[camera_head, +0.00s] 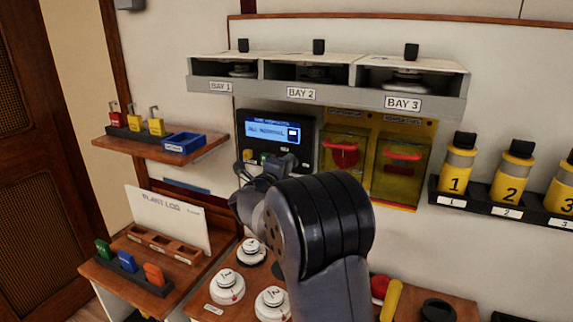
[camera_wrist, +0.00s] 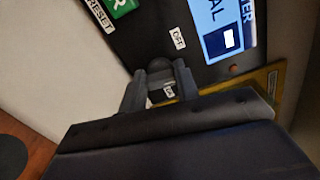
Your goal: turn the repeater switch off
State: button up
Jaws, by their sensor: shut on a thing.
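The dark control panel (camera_head: 300,126) with a lit blue screen is on the wall under the bays; it also shows in the wrist view (camera_wrist: 145,28). My gripper (camera_head: 277,163) is at its lower edge. In the wrist view my gripper (camera_wrist: 160,80) has its two fingers closed on the sides of a small dark switch (camera_wrist: 158,66) with a rounded end. An OFF label (camera_wrist: 178,38) is beyond the switch, and an ON label (camera_wrist: 169,91) shows between the fingers. The exact switch position is unclear. In the head view my gripper hides the switch.
A green button (camera_wrist: 120,6) marked RESET is near the switch. Yellow-framed boxes with red handles (camera_head: 343,151) are just right of the panel. The bay shelf (camera_head: 330,92) overhangs above. A wooden shelf (camera_head: 160,146) with padlocks is at the left; white round pieces (camera_head: 228,287) stand below.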

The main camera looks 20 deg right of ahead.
jog(key=shift+n, duration=0.8)
jog(key=shift+f, duration=0.1)
jog(key=o, duration=1)
jog(key=shift+c, duration=0.2)
jog(key=shift+a, duration=0.1)
jog(key=b+v, duration=0.2)
jog(key=v, duration=0.8)
jog(key=shift+s+a, duration=0.25)
